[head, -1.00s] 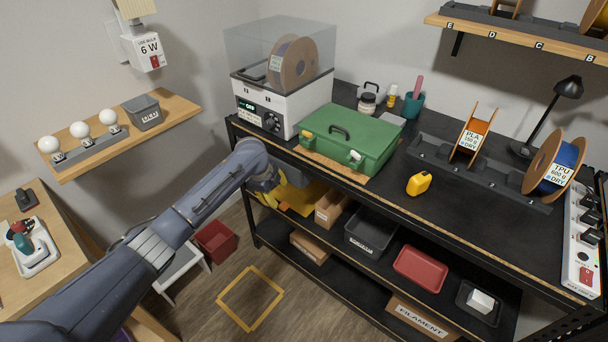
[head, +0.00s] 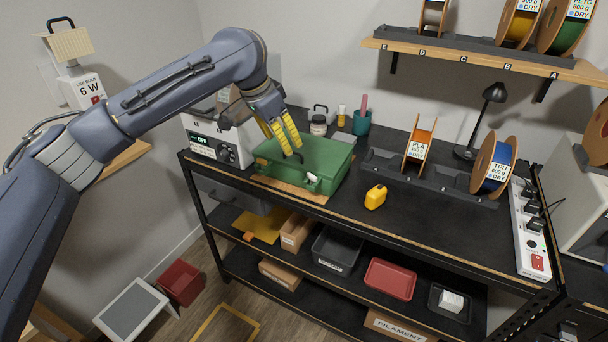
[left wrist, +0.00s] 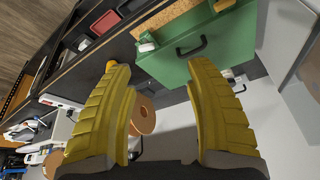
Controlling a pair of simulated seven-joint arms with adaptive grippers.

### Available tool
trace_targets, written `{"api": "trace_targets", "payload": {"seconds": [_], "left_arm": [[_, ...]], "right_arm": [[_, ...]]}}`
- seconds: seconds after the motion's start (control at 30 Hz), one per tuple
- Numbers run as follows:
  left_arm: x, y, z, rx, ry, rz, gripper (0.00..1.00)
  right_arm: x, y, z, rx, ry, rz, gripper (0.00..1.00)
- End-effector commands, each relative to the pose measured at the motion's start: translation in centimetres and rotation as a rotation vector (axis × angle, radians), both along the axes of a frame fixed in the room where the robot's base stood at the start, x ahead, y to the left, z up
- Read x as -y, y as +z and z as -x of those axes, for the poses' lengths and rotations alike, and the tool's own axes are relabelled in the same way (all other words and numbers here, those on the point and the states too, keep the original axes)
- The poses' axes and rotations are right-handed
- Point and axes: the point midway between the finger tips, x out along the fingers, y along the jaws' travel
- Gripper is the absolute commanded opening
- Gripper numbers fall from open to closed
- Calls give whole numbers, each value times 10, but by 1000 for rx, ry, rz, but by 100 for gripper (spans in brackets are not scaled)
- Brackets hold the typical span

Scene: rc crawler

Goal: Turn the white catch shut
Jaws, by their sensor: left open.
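The green case (head: 325,170) lies closed on the black bench, with a dark handle on top. A white catch (head: 312,179) sits on its front edge, toward the right; it also shows in the left wrist view (left wrist: 147,47) at the case's edge. I cannot tell how far the catch is turned. My left gripper (head: 287,151) has yellow fingers and hangs over the case, left of the catch and near the handle. In the left wrist view (left wrist: 165,80) its fingers are wide apart with nothing between them. My right gripper is not in view.
A yellow block-like item (head: 376,197) stands right of the case. A white dryer box (head: 215,140) is on the left, partly behind my arm. A jar (head: 318,125) and a teal cup (head: 361,123) stand behind. Spools (head: 493,165) stand on the right. The bench front is clear.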

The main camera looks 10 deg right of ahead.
Motion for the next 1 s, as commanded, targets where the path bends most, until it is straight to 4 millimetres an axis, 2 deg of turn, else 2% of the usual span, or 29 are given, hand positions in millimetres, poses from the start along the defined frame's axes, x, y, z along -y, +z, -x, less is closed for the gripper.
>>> {"api": "trace_targets", "payload": {"seconds": [0.03,0.17,0.37,0.57,1.0], "left_arm": [[9,9,6,-7,21,7,54],[22,21,19,-34,73,23,54],[31,20,24,-52,101,33,54],[39,-5,19,-54,102,33,54],[65,-79,2,-54,100,34,54]], "right_arm": [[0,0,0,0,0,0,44],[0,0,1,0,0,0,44],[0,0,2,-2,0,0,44],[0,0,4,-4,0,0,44],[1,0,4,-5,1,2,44]]}}
